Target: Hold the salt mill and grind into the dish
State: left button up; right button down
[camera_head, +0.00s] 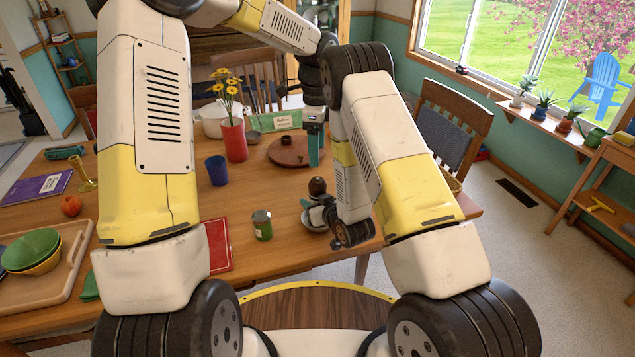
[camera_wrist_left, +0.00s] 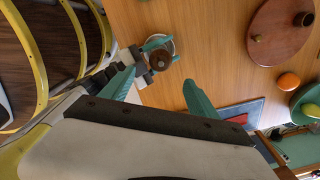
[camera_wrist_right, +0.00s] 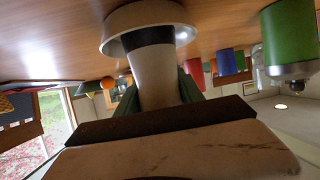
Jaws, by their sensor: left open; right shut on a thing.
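The salt mill (camera_head: 318,186) shows its dark brown rounded top at the right front of the table. My right gripper (camera_head: 316,210) is shut on its body. In the right wrist view, the mill's pale body with a black band (camera_wrist_right: 152,62) stands between the fingers, and its end overlaps the dish (camera_wrist_right: 112,32). In the head view, the pale dish (camera_head: 310,222) is partly hidden by the gripper. I cannot tell whether mill and dish touch. My left gripper (camera_head: 315,160) is open and empty, higher and farther back; its spread fingers (camera_wrist_left: 160,90) show in the left wrist view.
A green can (camera_head: 262,225) stands left of the dish. A blue cup (camera_head: 217,171), a red vase with yellow flowers (camera_head: 233,140) and a round wooden board (camera_head: 288,152) are farther back. A tray (camera_head: 65,285) with bowls lies at the left.

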aim_at(317, 180)
pick_arm(q)
jog(key=f, duration=0.4)
jog(key=f+m, duration=0.1)
jog(key=f, duration=0.3)
jog(key=f+m, duration=0.1)
jog(key=f, duration=0.2)
jog(key=shift+w+f, duration=0.25)
jog(key=shift+f, duration=0.15)
jog(key=c, duration=1.4)
jog(key=shift+o, duration=0.2)
jog(key=shift+m, duration=0.4)
